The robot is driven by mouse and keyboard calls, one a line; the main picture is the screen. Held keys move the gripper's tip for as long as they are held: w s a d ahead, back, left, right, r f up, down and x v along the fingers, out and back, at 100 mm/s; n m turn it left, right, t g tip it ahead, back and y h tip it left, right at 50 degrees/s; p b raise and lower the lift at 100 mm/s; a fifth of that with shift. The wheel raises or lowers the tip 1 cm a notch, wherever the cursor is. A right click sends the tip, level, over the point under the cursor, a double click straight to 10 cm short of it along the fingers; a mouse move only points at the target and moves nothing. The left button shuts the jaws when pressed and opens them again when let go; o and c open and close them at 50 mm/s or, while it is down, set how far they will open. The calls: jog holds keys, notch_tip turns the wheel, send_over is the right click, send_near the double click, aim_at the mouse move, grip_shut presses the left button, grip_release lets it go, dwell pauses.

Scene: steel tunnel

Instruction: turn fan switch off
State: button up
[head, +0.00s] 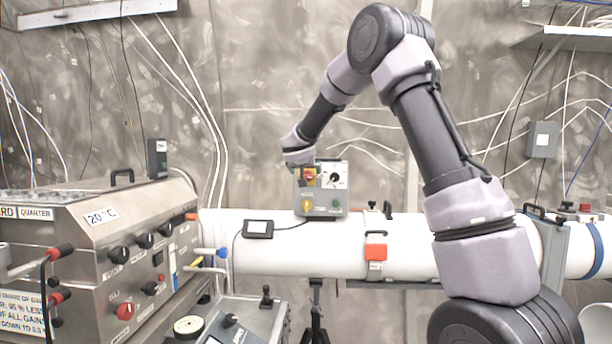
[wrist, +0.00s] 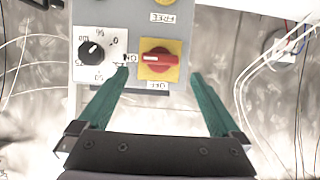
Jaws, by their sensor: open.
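A red rotary switch on a yellow plate (wrist: 158,60) is on the grey control box (wrist: 190,15). Its red handle lies horizontal, with its white mark at the left end, towards the ON label (wrist: 130,58); the OFF label (wrist: 158,86) is below it, upside down. In the head view the box (head: 336,199) stands on the white pipe, and the switch (head: 310,175) is at its upper left. My gripper (wrist: 159,76) is open, its green fingers on either side of the switch's lower part. I cannot tell whether they touch it.
A black knob on a white dial (wrist: 92,51) is close to the left finger. In the head view, a small black display (head: 258,228) is left of the box and an orange-red clamp (head: 376,252) below right on the pipe (head: 400,262). A steel cabinet (head: 95,262) stands at left.

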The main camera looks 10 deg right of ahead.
aim_at(307, 177)
jog(key=shift+x, duration=2.25)
jog(key=c, duration=1.4)
jog(key=shift+w+a+f+n+t+h, duration=0.1)
jog(key=shift+a+f+n+t+h, duration=0.15)
jog(key=shift+n+h, duration=1.5)
jog(key=shift+a+f+n+t+h, duration=0.25)
jog(key=shift+n+h, duration=0.4)
jog(key=shift+n, duration=2.05)
jog(key=shift+w+a+f+n+t+h, duration=0.1)
jog(key=shift+a+f+n+h, duration=0.15)
jog(key=shift+n+h, duration=1.5)
jog(key=shift+n+y, duration=0.55)
jog(key=shift+n, duration=0.05)
